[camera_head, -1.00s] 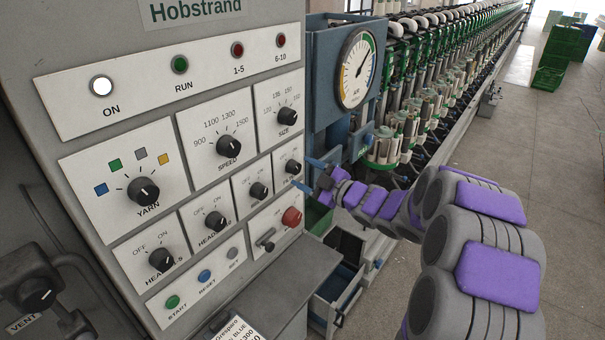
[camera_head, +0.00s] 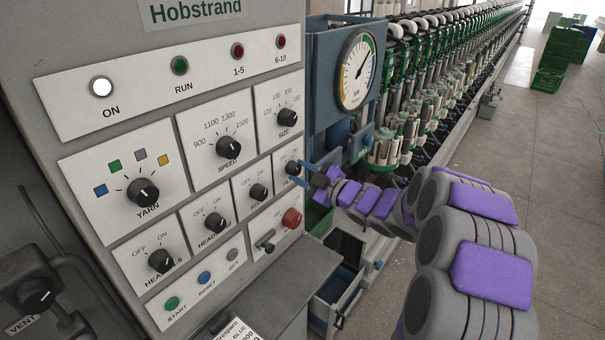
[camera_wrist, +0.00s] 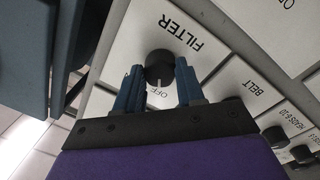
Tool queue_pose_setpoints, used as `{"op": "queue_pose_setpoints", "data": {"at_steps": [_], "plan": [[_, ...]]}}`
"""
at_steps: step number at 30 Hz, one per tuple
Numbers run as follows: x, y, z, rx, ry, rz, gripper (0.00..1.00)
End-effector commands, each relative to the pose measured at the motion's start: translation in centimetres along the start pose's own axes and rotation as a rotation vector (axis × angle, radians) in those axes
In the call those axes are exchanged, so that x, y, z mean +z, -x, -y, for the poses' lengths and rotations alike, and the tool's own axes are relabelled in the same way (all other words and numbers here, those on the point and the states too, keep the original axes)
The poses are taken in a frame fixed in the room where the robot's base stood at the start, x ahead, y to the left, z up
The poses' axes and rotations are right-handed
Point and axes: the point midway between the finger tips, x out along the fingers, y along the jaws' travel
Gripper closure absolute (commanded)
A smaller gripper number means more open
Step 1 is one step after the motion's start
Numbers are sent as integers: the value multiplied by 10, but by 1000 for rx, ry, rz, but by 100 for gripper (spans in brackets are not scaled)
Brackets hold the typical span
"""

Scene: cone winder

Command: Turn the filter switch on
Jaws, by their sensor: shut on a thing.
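The filter switch is a black round knob (camera_wrist: 160,66) on a white plate marked FILTER, seen upside down in the wrist view. Its white pointer line points toward the word OFF in that view. My gripper (camera_wrist: 159,84) has its two blue fingers on either side of the knob, shut on it. In the head view the filter knob (camera_head: 292,168) sits at the right end of the lower knob row, and my gripper (camera_head: 297,174) reaches it from the right. The fingers and gripper partly cover the knob's plate there.
The BELT knob (camera_head: 258,192) is just left of the filter knob. A red button (camera_head: 291,218) and a small lever (camera_head: 265,241) are below. A blue gauge housing (camera_head: 330,75) stands close to the right, and a grey ledge (camera_head: 270,287) juts out below the panel.

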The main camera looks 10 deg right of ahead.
Motion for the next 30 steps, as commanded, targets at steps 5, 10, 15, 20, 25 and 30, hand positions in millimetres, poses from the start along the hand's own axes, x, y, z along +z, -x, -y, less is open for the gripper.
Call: {"op": "queue_pose_setpoints", "data": {"at_steps": [5, 10, 15, 20, 25, 30], "plan": [[0, 0, 1, -2, -1, 1, 92], [0, 0, 0, -4, -19, 3, 92], [-1, 0, -1, -9, -82, 9, 92], [-4, 0, -4, -11, -186, 12, 92], [-4, 0, -5, -17, -334, 21, 92], [-5, 0, -6, -23, -490, 26, 92]]}}
